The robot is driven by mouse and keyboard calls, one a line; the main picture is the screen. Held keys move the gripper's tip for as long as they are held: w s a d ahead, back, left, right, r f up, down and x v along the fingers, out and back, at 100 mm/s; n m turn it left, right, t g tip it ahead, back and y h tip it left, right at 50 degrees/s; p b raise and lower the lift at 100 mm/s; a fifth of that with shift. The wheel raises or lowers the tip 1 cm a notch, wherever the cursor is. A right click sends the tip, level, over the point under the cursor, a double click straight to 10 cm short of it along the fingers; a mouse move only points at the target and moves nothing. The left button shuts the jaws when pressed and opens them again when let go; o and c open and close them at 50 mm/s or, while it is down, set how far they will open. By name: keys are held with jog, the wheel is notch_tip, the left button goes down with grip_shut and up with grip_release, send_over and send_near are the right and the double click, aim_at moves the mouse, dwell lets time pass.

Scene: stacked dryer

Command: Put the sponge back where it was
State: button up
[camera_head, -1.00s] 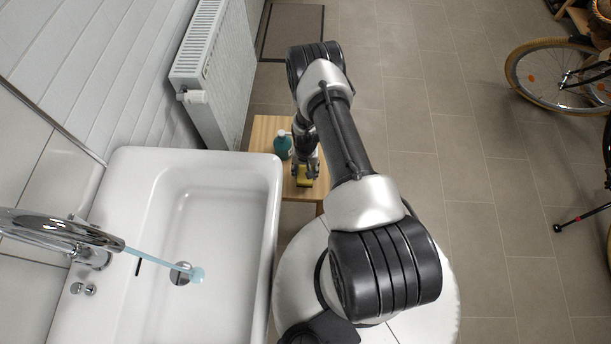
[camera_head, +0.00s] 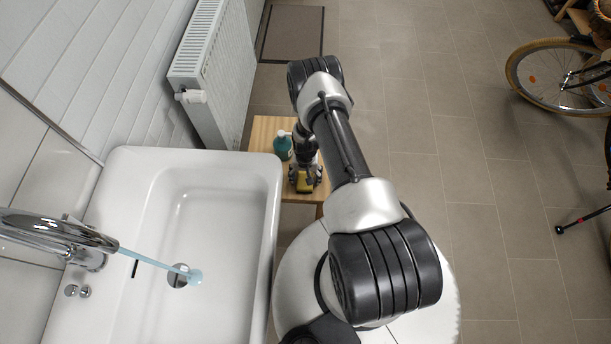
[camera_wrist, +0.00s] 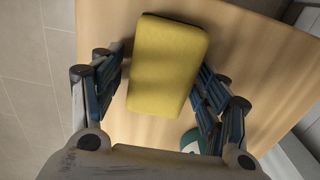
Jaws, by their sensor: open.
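The yellow sponge (camera_wrist: 165,65) lies between the open fingers of my gripper (camera_wrist: 158,88) in the wrist view, over the wooden table (camera_wrist: 255,50). In the head view the sponge (camera_head: 304,186) shows at the near part of the small wooden table (camera_head: 264,135), beside the sink. My gripper (camera_head: 306,178) is low over it there, with fingers on either side. The fingers look apart from the sponge. I cannot tell whether the sponge rests fully on the table top.
A teal bottle (camera_head: 283,146) stands on the table just left of my gripper, close to my arm. The white sink (camera_head: 271,215) with running water is at the left. A radiator (camera_head: 212,75) is behind. Open tiled floor lies right; a bicycle (camera_head: 560,75) stands far right.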

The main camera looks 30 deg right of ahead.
notch_tip(320, 180, up, 12)
jog(key=p, duration=0.4)
notch_tip(320, 180, up, 17)
jog(key=n+t, duration=0.1)
send_over(306, 175)
jog(key=w+a, duration=0.2)
jog(key=w, duration=0.3)
jog(key=s+a+r+n+t, duration=0.1)
jog(key=a+r+n, duration=0.15)
jog(key=r, duration=1.55)
jog(key=s+a+r+n+t, duration=0.1)
jog(key=s+a+r, duration=0.3)
jog(key=s+r, duration=0.45)
jog(key=s+a+r+n+t, duration=0.1)
jog(key=s+a+r, duration=0.2)
jog(key=s+r, duration=0.6)
jog(key=s+a+r+n, duration=0.1)
jog(key=s+r, duration=0.1)
jog(key=s, duration=0.5)
jog(key=shift+a+t, duration=0.3)
jog(key=shift+a, duration=0.05)
jog(key=shift+c, duration=0.3)
